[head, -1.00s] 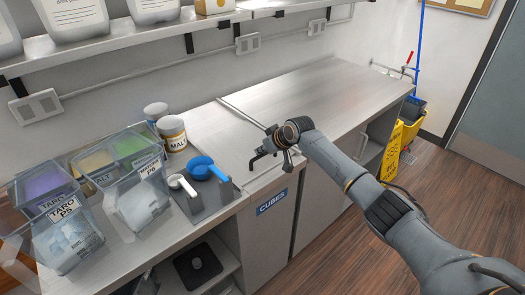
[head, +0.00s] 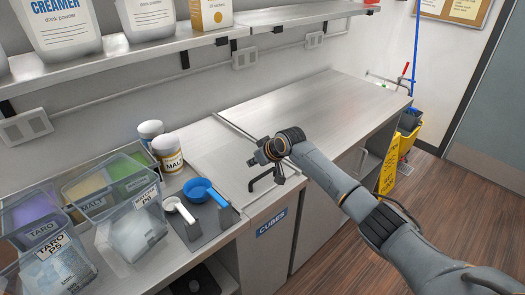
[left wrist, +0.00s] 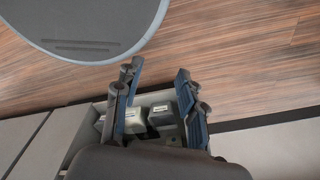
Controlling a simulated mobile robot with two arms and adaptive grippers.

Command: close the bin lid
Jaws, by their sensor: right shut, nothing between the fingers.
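The bin lid (head: 215,150) is a flat steel panel in the counter, above the bin front with the blue CUBES label (head: 271,222). It looks level with the counter. Its dark bar handle (head: 259,181) stands near the front edge. My right gripper (head: 264,160) is shut and empty, just above and behind the handle in the head view; I cannot tell whether it touches the lid. My left gripper (left wrist: 160,85) shows only in the left wrist view, fingers apart with nothing between them, above the floor.
Clear topping bins (head: 135,235) stand at the left. Malt jars (head: 168,152) stand behind. A shelf (head: 130,65) overhangs the back. The counter right of the lid is clear.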

